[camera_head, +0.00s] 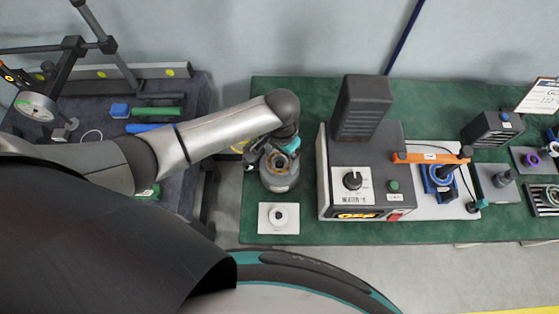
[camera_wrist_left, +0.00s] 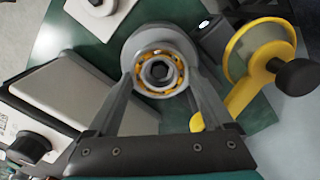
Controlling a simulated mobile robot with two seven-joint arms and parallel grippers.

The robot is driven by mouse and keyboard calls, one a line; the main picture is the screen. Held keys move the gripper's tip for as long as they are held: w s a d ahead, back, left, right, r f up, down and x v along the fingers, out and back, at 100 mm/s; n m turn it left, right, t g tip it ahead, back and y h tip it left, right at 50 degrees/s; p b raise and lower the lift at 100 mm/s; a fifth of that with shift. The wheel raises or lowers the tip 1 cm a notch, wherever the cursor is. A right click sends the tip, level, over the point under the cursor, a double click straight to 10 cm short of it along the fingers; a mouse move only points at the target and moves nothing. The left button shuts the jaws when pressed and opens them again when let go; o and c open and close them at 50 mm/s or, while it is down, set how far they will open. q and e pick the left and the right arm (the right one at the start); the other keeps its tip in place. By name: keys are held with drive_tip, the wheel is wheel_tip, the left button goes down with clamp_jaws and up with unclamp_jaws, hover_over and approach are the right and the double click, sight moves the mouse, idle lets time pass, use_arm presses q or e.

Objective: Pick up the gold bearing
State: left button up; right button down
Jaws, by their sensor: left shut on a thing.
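The gold bearing (camera_wrist_left: 144,74) shows in the left wrist view as a ring with a gold cage and a dark centre. It is seated at or just above a round grey metal body; I cannot tell whether it touches it. My left gripper (camera_wrist_left: 160,82) points down with one finger on each side of the bearing and is shut on it. In the head view my left gripper (camera_head: 281,160) is over the left end of the green bench, and the wrist partly hides the bearing there. My right gripper is not in view.
A heater box (camera_head: 368,155) with a knob stands right of the gripper. A white plate with a ring (camera_head: 278,230) lies in front. A yellow tool with a black knob (camera_wrist_left: 258,55) is close by. The blue-grey side table (camera_head: 190,120) stands left, across a gap.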

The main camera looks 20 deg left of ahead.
use_arm(q)
drive_tip(key=c, duration=0.3)
